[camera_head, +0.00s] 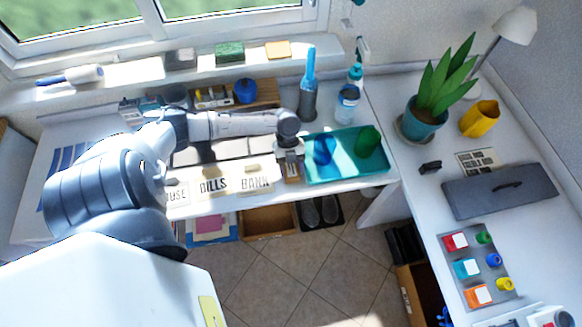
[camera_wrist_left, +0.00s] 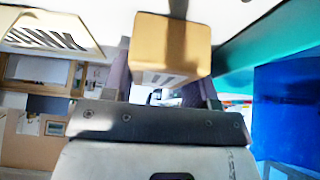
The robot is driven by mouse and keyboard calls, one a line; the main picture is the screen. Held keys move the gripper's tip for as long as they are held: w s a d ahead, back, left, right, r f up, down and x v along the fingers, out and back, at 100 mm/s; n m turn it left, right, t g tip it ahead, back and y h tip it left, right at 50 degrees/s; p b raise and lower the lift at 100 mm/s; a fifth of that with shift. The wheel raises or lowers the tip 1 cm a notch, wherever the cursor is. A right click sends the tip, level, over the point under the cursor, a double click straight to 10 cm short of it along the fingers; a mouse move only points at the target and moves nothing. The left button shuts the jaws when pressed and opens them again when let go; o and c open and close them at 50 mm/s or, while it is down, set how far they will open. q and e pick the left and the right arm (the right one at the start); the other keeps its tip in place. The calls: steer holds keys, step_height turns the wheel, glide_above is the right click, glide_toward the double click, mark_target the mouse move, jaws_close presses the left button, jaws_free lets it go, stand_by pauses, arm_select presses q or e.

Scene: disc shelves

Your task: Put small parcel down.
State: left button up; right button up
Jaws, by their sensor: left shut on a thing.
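The small parcel (camera_wrist_left: 172,48), a small brown box, sits between the fingers of my left gripper (camera_wrist_left: 168,90) in the left wrist view. In the head view, my left gripper (camera_head: 290,158) is over the desk's front part, just left of the teal tray, and the parcel (camera_head: 292,172) shows below it. The gripper is shut on the parcel. Whether the parcel touches the desk I cannot tell. A card marked BANK (camera_head: 255,184) lies just left of the gripper; it also shows in the left wrist view (camera_wrist_left: 50,38). My right gripper is out of view.

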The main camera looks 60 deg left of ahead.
arm_select(q)
steer(key=shift+a, duration=0.1)
steer(key=o, duration=0.7)
steer(key=shift+f, duration=0.1)
steer(key=shift+r, duration=0.35)
steer(key=p+v, duration=0.1)
steer(key=v, duration=1)
steer(key=shift+a+r, duration=0.2)
steer(key=shift+r, duration=0.1)
steer(key=shift+w, duration=0.1)
